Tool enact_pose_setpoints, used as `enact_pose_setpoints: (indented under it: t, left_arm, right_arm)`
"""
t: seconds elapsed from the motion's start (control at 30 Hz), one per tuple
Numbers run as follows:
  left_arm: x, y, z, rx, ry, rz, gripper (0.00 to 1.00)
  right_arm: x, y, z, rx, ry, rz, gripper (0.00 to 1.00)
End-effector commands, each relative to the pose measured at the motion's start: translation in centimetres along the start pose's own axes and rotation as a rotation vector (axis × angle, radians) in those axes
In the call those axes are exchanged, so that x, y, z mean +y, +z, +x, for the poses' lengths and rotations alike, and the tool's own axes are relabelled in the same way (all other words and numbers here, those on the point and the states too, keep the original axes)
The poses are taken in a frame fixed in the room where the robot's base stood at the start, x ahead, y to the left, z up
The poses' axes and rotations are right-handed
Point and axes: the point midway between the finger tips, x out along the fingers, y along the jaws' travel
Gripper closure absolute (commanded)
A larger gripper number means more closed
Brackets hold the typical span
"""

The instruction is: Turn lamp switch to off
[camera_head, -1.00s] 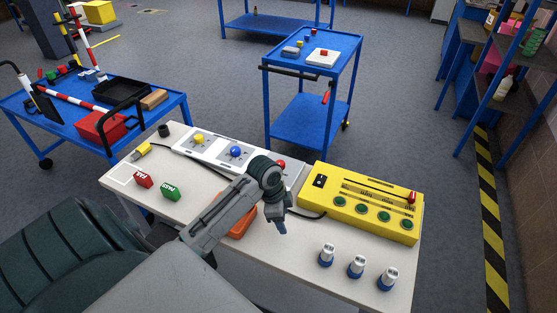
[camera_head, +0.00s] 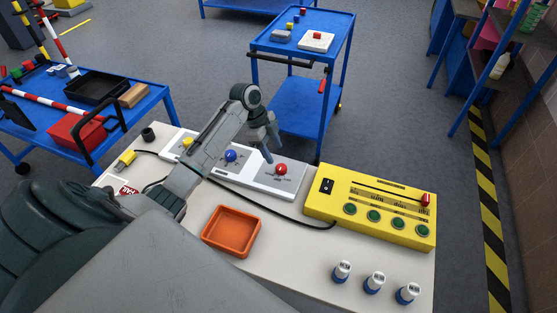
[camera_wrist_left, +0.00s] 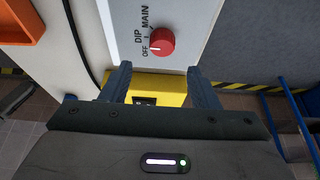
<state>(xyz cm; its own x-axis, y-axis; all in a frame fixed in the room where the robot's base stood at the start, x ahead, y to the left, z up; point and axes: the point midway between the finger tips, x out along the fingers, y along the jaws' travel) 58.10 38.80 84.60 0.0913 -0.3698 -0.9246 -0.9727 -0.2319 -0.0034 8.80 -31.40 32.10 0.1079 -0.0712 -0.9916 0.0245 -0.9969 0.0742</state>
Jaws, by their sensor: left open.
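The lamp switch is a round red knob (camera_head: 281,169) on a white panel (camera_head: 262,181) at the table's far side. In the left wrist view the red knob (camera_wrist_left: 161,42) sits beside the labels OFF, DIP and MAIN, with a small white mark on its left side, near OFF. My left gripper (camera_head: 270,150) is open and empty, above and just left of the knob in the head view. In the left wrist view its fingers (camera_wrist_left: 159,70) point toward the knob, which lies just beyond the gap between the tips. My right gripper is not in view.
A blue knob (camera_head: 231,156) and a yellow knob (camera_head: 187,142) sit left on the white panels. A yellow control box (camera_head: 372,207) stands right of the red knob. An orange tray (camera_head: 231,231), a black cable and several blue-white plugs (camera_head: 374,282) lie in front.

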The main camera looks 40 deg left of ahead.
Motion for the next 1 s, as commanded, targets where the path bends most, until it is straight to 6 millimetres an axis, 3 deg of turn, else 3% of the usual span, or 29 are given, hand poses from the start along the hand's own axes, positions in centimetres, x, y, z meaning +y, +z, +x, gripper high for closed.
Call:
enact_pose_setpoints:
  t: [0.13,0.33,0.5,0.77,1.0]
  left_arm:
    - [0.1,-0.1,2.9,0.001,0.003,-0.003,0.45]
    - [0.0,0.0,5.8,0.0,0.001,-0.003,0.45]
    - [0.0,0.0,6.9,-0.001,0.0,-0.001,0.45]
    - [0.0,0.1,7.0,-0.002,-0.001,-0.001,0.45]
    - [0.0,0.1,7.0,-0.002,-0.001,-0.001,0.9]
  right_arm:
    - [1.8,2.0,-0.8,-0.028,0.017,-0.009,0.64]
    - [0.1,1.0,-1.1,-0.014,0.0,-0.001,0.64]
    - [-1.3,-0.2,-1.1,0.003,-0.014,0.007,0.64]
    - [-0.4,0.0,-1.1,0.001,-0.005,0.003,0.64]
    - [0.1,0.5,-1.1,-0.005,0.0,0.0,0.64]
